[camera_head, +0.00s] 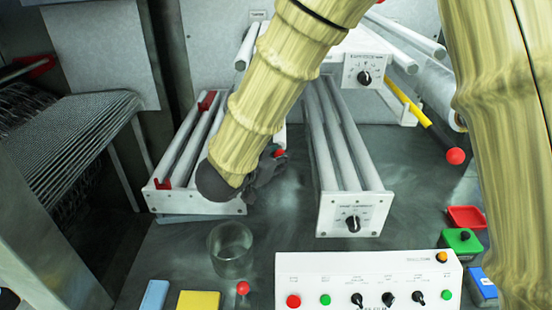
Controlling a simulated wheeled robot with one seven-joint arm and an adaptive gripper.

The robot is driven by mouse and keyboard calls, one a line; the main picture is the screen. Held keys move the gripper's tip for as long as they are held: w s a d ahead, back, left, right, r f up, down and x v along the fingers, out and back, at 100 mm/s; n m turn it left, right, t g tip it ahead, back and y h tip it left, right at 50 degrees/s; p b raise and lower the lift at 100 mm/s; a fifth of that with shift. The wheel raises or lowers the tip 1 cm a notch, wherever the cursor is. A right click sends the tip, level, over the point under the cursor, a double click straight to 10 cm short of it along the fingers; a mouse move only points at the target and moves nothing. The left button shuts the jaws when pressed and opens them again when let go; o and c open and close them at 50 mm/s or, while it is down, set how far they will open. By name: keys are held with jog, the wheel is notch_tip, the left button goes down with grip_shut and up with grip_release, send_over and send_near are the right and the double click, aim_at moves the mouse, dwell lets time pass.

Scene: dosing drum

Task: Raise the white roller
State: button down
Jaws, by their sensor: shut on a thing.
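My gripper (264,174), dark grey, is at the right side of the left roller unit (198,205), below my pale arm. It is shut on a small red-tipped part (278,153), whose red end shows beside the fingers. The grip itself is mostly hidden, so I cannot tell the part's full shape. The left unit has long white rollers (178,152) in a white frame with red pieces at its ends. My arm and gripper cover its right side. Which roller the task means, and whether it is raised, cannot be told.
A second roller unit (350,178) with a dial stands close right. A yellow lever (408,103) with a red ball is farther right. A clear glass (230,249) and control panel (366,280) are in front. A wire-covered machine (75,140) stands left.

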jog(key=c, duration=1.1)
grip_release()
jog(key=v, duration=1.2)
